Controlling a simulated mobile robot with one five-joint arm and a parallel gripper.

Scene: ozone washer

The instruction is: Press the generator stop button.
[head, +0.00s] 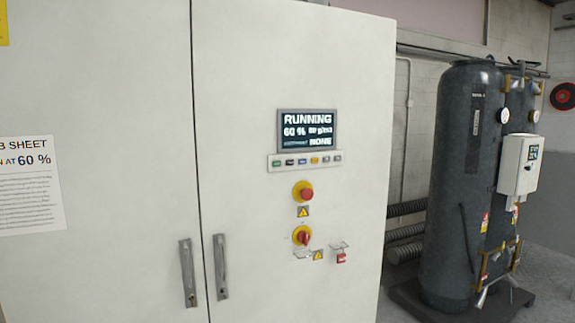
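A tall off-white cabinet (290,60) faces me. Its right door has a display (307,130) reading RUNNING, 60 % and NONE; some text is too small to read. Below the display is a strip (272,167) with a row of several small coloured buttons. The leftmost is a green button (277,163), with a dark, reddish button (290,162) beside it. Their labels are too small to read, so I cannot tell which is stop. Below is a red mushroom button (306,194) on a yellow round base. My gripper is not in view.
A red and yellow rotary switch (303,237) and a red padlock-like tag (341,258) are lower on the door. Two door handles (220,266) (187,272) flank the door seam. Dark tanks (462,190) with a white control box (518,165) stand at the right.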

